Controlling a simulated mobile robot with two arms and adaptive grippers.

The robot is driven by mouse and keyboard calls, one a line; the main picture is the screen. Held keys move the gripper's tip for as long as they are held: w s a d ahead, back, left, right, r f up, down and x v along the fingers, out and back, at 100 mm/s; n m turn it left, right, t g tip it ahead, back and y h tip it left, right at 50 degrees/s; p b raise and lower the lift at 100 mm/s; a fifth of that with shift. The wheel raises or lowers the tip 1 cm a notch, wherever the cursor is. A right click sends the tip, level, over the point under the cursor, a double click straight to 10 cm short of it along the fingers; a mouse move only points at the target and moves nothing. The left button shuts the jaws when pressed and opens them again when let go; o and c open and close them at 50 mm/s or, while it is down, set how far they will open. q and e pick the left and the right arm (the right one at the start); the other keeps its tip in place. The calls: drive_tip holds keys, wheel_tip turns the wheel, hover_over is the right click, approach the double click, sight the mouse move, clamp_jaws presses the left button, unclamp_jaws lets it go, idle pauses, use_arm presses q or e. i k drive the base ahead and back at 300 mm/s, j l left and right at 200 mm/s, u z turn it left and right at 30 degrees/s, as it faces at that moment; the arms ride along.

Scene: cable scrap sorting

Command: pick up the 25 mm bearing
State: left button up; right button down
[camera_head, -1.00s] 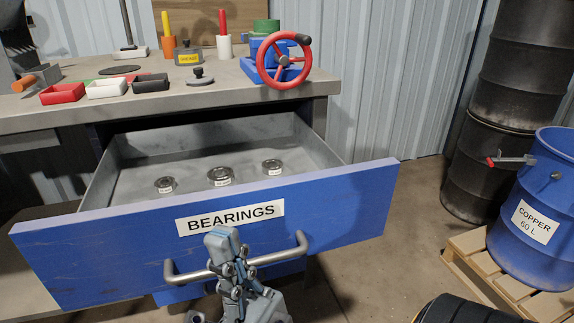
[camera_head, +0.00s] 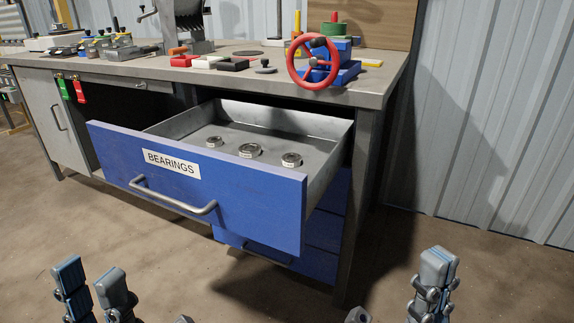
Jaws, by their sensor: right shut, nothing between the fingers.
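Three metal ring bearings stand in the open blue drawer (camera_head: 250,192) labelled BEARINGS: a left one (camera_head: 214,142), a middle one (camera_head: 250,150) and a right one (camera_head: 291,160). Each has a small white label, too small to read, so I cannot tell which is the 25 mm bearing. The middle one looks a bit larger than the left one. My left gripper (camera_head: 92,280) is low at the left, fingers apart and empty, in front of the drawer. My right gripper (camera_head: 437,270) is low at the right, fingers together and empty, clear of the drawer.
The drawer's bar handle (camera_head: 170,197) sticks out at the front. Floor (camera_head: 400,240) right of the bench is clear.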

sight(291, 160)
drive_tip(key=i+l+u, duration=0.5)
drive_tip(key=i+l, duration=0.2)
